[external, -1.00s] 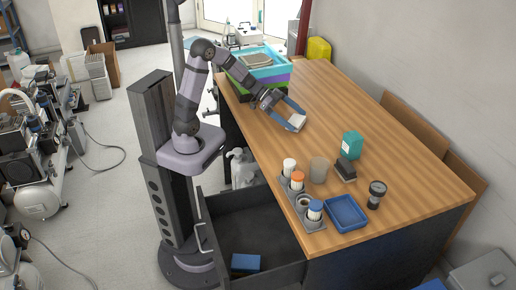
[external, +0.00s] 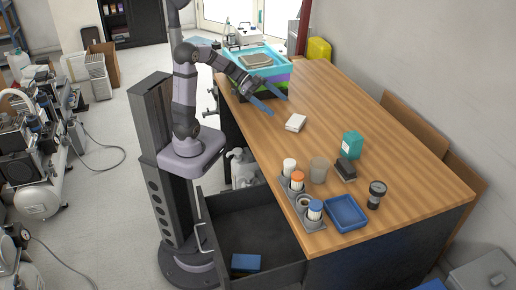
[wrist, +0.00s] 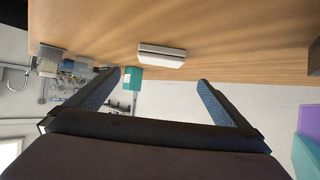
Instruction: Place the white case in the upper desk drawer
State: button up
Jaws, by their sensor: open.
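The white case (external: 295,122) lies flat on the wooden desk, left of the desk's middle. It also shows in the wrist view (wrist: 161,55), beyond the fingers and between them. My gripper (external: 268,100) is open and empty, above the desk to the upper left of the case and apart from it. Its two blue-padded fingers (wrist: 155,92) are spread wide in the wrist view. The desk drawer (external: 258,222) is pulled open at the desk's left side, and a blue box (external: 245,262) lies inside it near the front.
On the desk are a teal box (external: 352,145), a dark block (external: 345,170), a cup (external: 318,170), a grey holder with bottles (external: 302,205), a blue tray (external: 345,212) and a dark gauge-like item (external: 376,195). Stacked crates (external: 262,72) stand at the far end. The desk's middle is clear.

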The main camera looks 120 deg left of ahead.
aim_at(297, 120)
jog(key=shift+w, duration=0.1)
jog(key=p+x, duration=0.1)
jog(key=x, duration=0.3)
jog(key=shift+w+r, duration=0.1)
jog(key=shift+f+p+x, duration=0.25)
jog(key=shift+p+x, duration=0.65)
jog(key=shift+x, duration=3.1)
jog(key=shift+c, duration=0.3)
jog(key=c, duration=1.1)
jog(key=shift+r, duration=0.15)
